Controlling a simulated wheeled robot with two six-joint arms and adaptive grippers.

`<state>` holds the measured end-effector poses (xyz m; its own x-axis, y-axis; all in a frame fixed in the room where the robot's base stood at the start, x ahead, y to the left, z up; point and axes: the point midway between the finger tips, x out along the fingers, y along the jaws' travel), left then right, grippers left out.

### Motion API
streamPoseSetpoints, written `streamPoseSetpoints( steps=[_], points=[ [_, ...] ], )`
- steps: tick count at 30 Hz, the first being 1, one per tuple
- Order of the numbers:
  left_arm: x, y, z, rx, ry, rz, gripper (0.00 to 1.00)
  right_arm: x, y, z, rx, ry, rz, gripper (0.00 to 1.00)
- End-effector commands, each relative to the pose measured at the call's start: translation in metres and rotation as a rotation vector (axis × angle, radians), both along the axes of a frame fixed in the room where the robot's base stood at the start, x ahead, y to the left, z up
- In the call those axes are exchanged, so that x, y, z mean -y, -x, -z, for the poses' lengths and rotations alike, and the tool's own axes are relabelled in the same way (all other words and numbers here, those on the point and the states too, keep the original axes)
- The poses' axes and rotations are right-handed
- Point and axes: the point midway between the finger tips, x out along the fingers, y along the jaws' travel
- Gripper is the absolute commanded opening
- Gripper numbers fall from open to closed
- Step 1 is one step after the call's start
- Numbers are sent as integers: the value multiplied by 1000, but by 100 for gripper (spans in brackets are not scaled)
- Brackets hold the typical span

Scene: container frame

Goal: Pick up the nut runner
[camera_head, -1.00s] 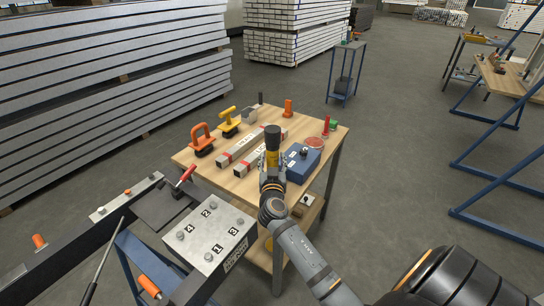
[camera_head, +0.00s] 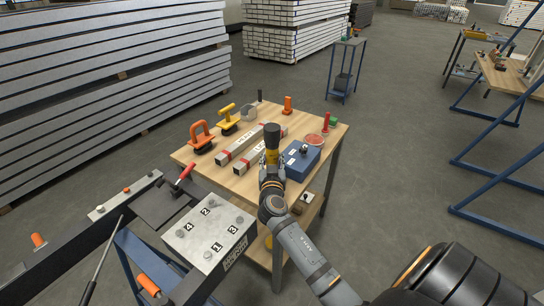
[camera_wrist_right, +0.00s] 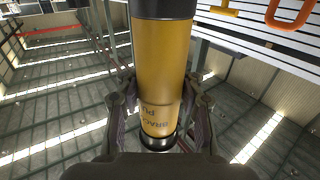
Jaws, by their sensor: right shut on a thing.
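The nut runner (camera_head: 272,142) is a yellow cylinder with a black top, near the front of the wooden table in the head view. In the right wrist view its yellow body (camera_wrist_right: 160,70) stands between the two fingers, with lettering low on it. My right gripper (camera_head: 271,170) is shut on the nut runner and holds it upright; its fingers also show in the right wrist view (camera_wrist_right: 158,120). In the head view the gripper hides the lower part of the nut runner. I cannot tell how far above the table it is. My left gripper is not in view.
The wooden table (camera_head: 190,160) also bears a blue box (camera_head: 301,160), two long bars (camera_head: 240,145), an orange-handled tool (camera_head: 202,135), a yellow-handled tool (camera_head: 228,118) and a red dish (camera_head: 314,139). A numbered metal plate (camera_head: 209,236) on a frame stands front left.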

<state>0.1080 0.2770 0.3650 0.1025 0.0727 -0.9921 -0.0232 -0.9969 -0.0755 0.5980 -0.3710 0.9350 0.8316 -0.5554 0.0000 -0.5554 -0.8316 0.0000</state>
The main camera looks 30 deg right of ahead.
Motion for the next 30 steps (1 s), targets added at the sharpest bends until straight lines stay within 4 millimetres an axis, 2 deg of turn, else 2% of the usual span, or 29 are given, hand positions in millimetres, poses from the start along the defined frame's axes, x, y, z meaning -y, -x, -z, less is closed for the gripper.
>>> streamPoseSetpoints(
  steps=[7,14,20,30],
  points=[
    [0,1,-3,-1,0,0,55,0,-1,-21,9,1,-1,0],
    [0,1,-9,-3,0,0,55,0,0,-64,9,3,-2,0],
    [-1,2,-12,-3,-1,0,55,0,0,-116,11,3,-1,0],
    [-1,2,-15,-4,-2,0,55,0,0,-222,13,3,-1,0]
  ],
)
